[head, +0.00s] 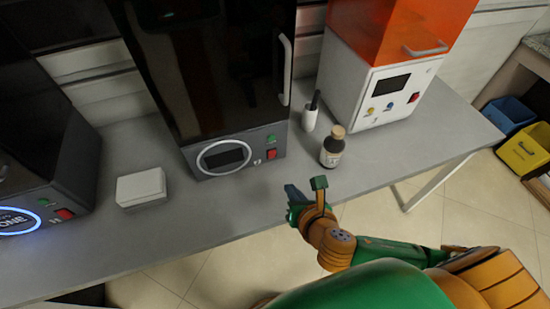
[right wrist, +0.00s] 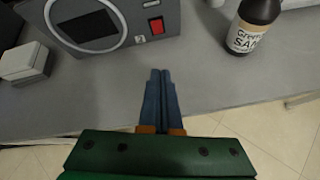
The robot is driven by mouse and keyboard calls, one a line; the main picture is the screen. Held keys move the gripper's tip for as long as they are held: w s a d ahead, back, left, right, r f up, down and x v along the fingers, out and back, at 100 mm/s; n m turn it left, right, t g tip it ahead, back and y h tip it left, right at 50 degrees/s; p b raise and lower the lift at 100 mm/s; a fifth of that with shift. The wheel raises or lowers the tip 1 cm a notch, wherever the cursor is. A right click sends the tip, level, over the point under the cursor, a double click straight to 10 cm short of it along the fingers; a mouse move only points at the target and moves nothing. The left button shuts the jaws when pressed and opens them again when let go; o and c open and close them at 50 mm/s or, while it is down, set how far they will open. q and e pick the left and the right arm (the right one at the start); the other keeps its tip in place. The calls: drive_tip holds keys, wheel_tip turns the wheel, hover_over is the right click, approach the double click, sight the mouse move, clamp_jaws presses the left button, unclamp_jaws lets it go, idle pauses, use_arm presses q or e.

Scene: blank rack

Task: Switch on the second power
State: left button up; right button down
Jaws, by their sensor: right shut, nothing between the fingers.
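Three machines stand in a row on the grey table. The middle one is a tall black machine (head: 210,70) with a grey base, a round-framed display (head: 222,157), a green button and a red power switch (head: 271,154). That red switch also shows in the right wrist view (right wrist: 156,26). The left machine (head: 35,150) has a lit blue ring and its own red switch (head: 65,214). The right machine (head: 375,85) is white and orange with a red switch (head: 414,97). My right gripper (head: 290,190) is shut and empty, in front of the middle machine and apart from its switch. My left gripper is not in view.
A brown bottle (head: 333,147) and a small white bottle with a black top (head: 311,112) stand right of the middle machine. A white box (head: 141,188) lies left of it. The table (head: 230,218) is clear along its front. Blue and yellow bins (head: 524,150) stand at the far right.

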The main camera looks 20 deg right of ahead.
drive_tip(key=n, duration=0.3)
drive_tip(key=shift+w+d+r+n+t, duration=0.1)
drive_tip(key=shift+r+n+t, duration=0.05)
drive_tip(key=shift+n+t, duration=0.15)
drive_tip(key=b, duration=0.2)
approach(271, 156)
drive_tip(key=f, duration=0.2)
drive_tip(key=w+f, duration=0.1)
drive_tip(key=shift+f, duration=0.4)
drive_tip(key=w, duration=0.1)
drive_tip(key=w+r+p, duration=0.1)
drive_tip(key=w, duration=0.1)
drive_tip(key=shift+w, duration=0.4)
